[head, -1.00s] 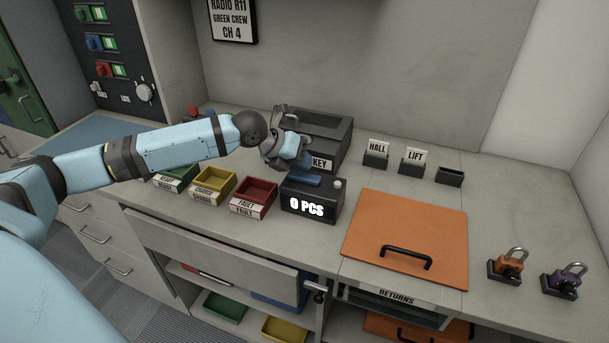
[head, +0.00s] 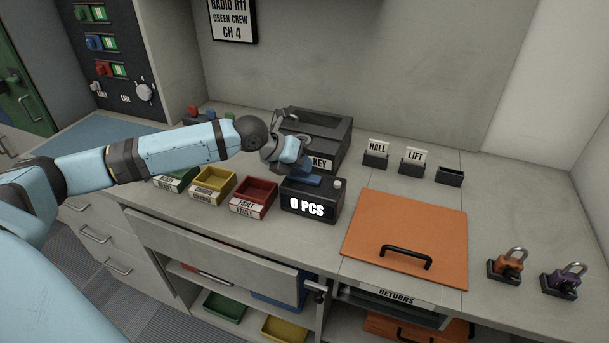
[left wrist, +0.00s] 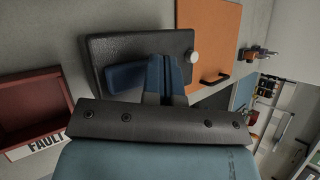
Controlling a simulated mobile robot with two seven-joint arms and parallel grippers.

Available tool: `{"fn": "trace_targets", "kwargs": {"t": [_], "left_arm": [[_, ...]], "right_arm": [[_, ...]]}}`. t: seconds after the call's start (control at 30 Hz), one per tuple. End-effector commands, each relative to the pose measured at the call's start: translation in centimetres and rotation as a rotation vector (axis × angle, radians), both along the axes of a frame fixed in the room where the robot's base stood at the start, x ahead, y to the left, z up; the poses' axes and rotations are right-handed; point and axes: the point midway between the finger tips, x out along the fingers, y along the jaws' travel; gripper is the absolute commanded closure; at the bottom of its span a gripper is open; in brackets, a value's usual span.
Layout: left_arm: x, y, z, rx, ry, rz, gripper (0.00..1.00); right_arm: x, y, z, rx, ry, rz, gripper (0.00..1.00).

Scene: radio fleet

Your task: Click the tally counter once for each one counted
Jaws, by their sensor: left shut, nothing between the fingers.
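The tally counter (head: 312,208) is a dark box on the bench, and its front display reads 0 PCS. It has a blue bar on top and a small pale knob (head: 337,184) at its right. In the left wrist view the counter (left wrist: 110,50) shows from above with its blue bar (left wrist: 124,78). My left gripper (head: 304,172) is shut and empty, with its blue fingertips just above or at the blue bar; I cannot tell whether they touch it. Its fingers (left wrist: 165,75) also show over the counter in the wrist view. My right gripper is not in view.
Red (head: 254,192), yellow (head: 212,182) and green (head: 176,178) trays stand left of the counter. A dark KEY box (head: 325,125) stands behind. An orange lid with a black handle (head: 405,235) lies to the right, with two padlocks (head: 505,268) beyond. HALL and LIFT cards (head: 377,147) stand behind it.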

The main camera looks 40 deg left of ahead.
Motion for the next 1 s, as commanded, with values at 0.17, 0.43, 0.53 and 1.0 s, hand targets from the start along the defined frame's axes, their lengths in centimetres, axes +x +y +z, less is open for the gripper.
{"fn": "trace_targets", "kwargs": {"t": [0.17,0.43,0.53,1.0], "left_arm": [[-0.01,0.00,-0.26,0.000,0.000,0.000,1.00],[-0.01,-0.01,-0.61,0.000,0.001,-0.001,1.00],[-0.01,-0.01,-0.75,0.000,0.001,-0.001,1.00],[-0.03,-0.01,-0.46,0.000,0.001,-0.001,1.00]], "right_arm": [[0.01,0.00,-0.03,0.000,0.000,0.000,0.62],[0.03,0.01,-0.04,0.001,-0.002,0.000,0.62],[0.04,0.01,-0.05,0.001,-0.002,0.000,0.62],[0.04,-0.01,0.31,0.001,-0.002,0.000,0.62]]}}
